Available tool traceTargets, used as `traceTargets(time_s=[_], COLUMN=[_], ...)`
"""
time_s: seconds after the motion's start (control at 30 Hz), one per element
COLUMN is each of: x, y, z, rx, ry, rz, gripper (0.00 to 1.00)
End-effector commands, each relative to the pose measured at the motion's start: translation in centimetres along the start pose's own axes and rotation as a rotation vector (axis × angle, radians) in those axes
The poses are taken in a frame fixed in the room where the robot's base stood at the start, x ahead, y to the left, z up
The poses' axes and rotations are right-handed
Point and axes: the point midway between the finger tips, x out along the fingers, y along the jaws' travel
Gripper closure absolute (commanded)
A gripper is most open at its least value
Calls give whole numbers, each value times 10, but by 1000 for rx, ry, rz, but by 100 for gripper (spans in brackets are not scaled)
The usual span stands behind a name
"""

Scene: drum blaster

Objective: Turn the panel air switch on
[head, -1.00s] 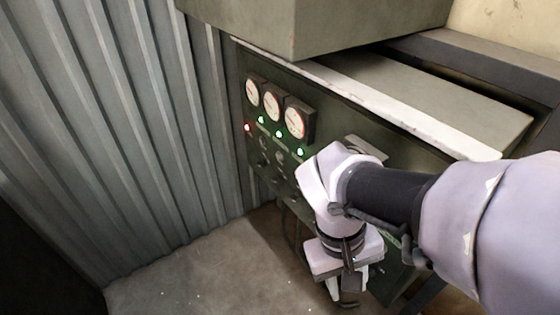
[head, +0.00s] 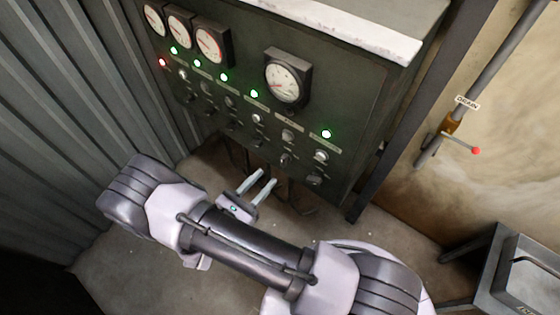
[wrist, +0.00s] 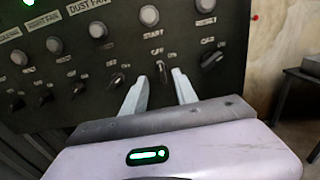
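The dark green control panel (head: 350,110) fills the upper middle of the head view, with rows of knobs, small switches and lit lamps. In the wrist view its labels include "START" and "DUST FAN"; I cannot read one saying air, so I cannot tell which switch is the air switch. My gripper (head: 259,180) is open and empty, just below and in front of the panel's lower row. In the wrist view my gripper (wrist: 158,84) has its two fingers either side of a small switch (wrist: 162,70) below "START", apparently not gripping it. Another switch (wrist: 212,58) is to its right.
Round gauges (head: 286,78) stand out from the panel's upper part. A corrugated wall (head: 70,120) is on the left. A pipe with a red-tipped valve lever (head: 462,147) is on the right wall, above a metal stand (head: 525,275). Bare floor (head: 120,250) lies below.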

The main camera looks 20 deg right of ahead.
Motion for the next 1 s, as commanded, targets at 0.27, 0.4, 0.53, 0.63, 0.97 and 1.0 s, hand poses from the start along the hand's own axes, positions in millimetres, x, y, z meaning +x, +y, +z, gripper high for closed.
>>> traceTargets(time_s=[0.27, 0.4, 0.53, 0.63, 0.97, 1.0], x=[68, 81, 86, 86, 86, 85], y=[-1, 0, 0, 0, 0, 0], z=[-2, 0, 0, 0, 0, 0], rx=[2, 2, 2, 2, 2, 2], ry=[0, 1, 1, 1, 0, 0], rz=[-5, -3, -1, -1, -2, -2], gripper=[65, 65, 65, 65, 100, 100])
